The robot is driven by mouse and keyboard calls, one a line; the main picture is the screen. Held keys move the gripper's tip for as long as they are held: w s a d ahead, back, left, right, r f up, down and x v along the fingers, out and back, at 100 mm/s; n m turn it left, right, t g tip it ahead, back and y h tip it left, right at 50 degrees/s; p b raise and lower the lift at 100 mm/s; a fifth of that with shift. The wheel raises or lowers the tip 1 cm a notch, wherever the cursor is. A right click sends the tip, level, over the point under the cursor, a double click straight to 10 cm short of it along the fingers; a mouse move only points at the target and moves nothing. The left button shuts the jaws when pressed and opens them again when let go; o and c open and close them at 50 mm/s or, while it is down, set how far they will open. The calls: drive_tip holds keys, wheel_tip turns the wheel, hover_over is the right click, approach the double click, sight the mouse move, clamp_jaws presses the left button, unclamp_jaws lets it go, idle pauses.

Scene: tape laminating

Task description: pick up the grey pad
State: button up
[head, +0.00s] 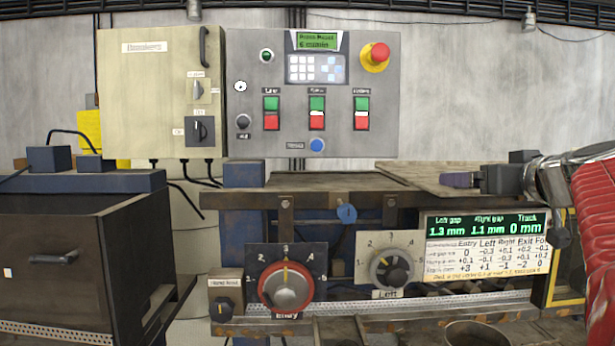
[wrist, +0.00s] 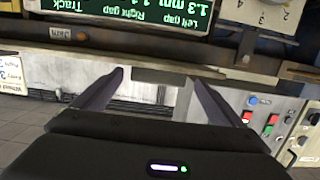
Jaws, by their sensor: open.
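I cannot make out a grey pad in either view. My gripper (head: 452,180) is at the right in the head view, above the right part of the machine's top surface (head: 395,176), pointing left. In the wrist view, my gripper (wrist: 159,78) shows two dark fingers spread apart with nothing between them. Beyond the fingers are the machine's front edge and a pale wall, seen upside down.
A control panel (head: 313,95) and beige cabinet (head: 160,90) stand behind. The machine front carries a red dial (head: 287,287), a grey dial (head: 391,269) and a readout (head: 487,226). A dark drawer unit (head: 70,250) is left. A round container (head: 478,332) is below.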

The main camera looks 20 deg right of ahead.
drive_tip(key=shift+x, duration=2.65)
drive_tip(key=shift+s+d, duration=0.1)
drive_tip(key=shift+d, duration=0.05)
drive_tip(key=c, duration=1.1)
drive_tip(key=shift+c, duration=0.2)
drive_tip(key=shift+r, duration=5)
